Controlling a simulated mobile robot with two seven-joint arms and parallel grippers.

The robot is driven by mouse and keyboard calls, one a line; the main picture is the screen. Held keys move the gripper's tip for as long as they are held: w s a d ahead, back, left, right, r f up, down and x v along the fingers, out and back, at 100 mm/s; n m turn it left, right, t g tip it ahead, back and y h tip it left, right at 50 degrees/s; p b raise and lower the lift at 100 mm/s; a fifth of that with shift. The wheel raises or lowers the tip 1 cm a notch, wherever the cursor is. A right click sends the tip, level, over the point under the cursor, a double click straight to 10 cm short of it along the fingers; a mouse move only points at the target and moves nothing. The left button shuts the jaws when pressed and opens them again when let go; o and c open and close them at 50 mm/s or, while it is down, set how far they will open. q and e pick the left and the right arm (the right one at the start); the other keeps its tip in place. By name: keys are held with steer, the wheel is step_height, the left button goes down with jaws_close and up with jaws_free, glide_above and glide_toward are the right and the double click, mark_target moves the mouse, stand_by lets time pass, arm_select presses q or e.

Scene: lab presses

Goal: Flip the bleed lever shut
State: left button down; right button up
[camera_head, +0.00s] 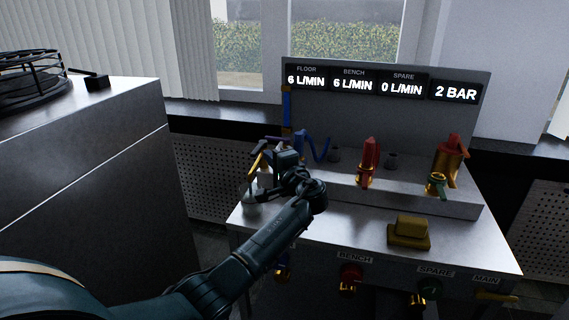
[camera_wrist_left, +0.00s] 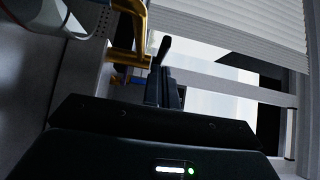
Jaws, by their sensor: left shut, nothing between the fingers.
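My left gripper (camera_head: 283,160) is shut with nothing between its fingers, above the left end of the steel bench. In the left wrist view its dark fingers (camera_wrist_left: 164,88) are together beside a yellow bent pipe (camera_wrist_left: 138,35). The pipe also shows in the head view (camera_head: 256,160), partly behind the gripper. A dark lever-like piece (camera_wrist_left: 163,48) shows just beyond the fingertips; I cannot tell for sure that it is the bleed lever, or whether the fingers touch it. No label in view names the bleed lever. My right gripper is not in view.
The panel (camera_head: 420,125) reads 6, 6 and 0 L/MIN and 2 BAR. Red fittings (camera_head: 369,158) and a green-handled fitting (camera_head: 437,184) stand on the bench's raised ledge. A yellow block (camera_head: 409,233) sits in front. A dark cabinet (camera_head: 90,165) stands left.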

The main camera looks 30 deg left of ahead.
arm_select(q)
steer(key=shift+s+a, duration=0.15)
steer(key=shift+a, duration=0.4)
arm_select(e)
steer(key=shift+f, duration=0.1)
